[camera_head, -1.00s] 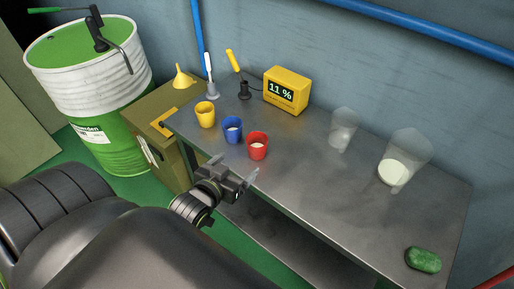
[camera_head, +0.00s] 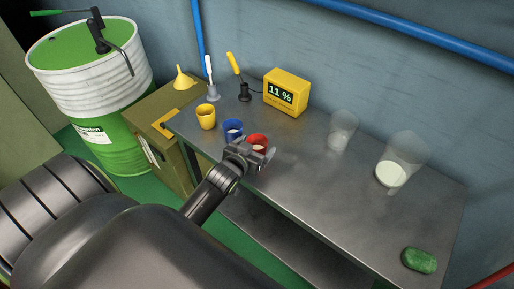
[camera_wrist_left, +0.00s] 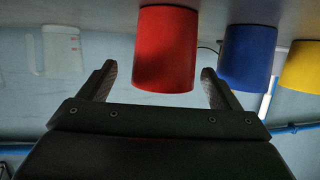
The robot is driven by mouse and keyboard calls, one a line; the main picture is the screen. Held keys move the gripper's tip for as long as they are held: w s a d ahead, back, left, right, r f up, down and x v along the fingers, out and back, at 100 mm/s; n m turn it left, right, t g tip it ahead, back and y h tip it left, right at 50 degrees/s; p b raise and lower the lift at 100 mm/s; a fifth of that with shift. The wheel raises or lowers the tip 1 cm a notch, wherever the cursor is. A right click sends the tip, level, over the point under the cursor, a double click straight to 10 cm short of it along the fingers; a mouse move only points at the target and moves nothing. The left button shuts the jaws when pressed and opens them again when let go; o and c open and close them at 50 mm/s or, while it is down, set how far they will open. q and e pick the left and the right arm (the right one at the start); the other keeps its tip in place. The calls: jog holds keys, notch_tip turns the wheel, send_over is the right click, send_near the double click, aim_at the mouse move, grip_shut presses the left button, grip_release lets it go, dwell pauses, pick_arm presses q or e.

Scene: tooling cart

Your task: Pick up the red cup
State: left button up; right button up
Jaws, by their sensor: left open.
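The red cup (camera_head: 259,139) stands on the metal table near its front left edge, partly hidden by my left gripper (camera_head: 254,150) in the head view. In the left wrist view the red cup (camera_wrist_left: 167,48) appears upside down in the picture, between the open fingers of the left gripper (camera_wrist_left: 159,84). The fingertips sit to either side of the cup's rim end and do not visibly touch it. The blue cup (camera_head: 232,129) stands just left of the red one and shows close by in the wrist view (camera_wrist_left: 247,57). My right gripper is not in view.
A yellow cup (camera_head: 206,116) stands left of the blue cup. A yellow display box (camera_head: 286,92) is behind. Two clear containers (camera_head: 342,131) (camera_head: 400,160) and a green sponge-like block (camera_head: 420,260) are to the right. The table's middle is clear.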

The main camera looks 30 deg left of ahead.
aim_at(261, 139)
pick_arm(q)
jog(key=shift+x, duration=1.85)
jog(key=shift+a+r, duration=0.1)
jog(key=shift+a, duration=0.05)
jog(key=c, duration=1.1)
jog(key=shift+r, duration=0.1)
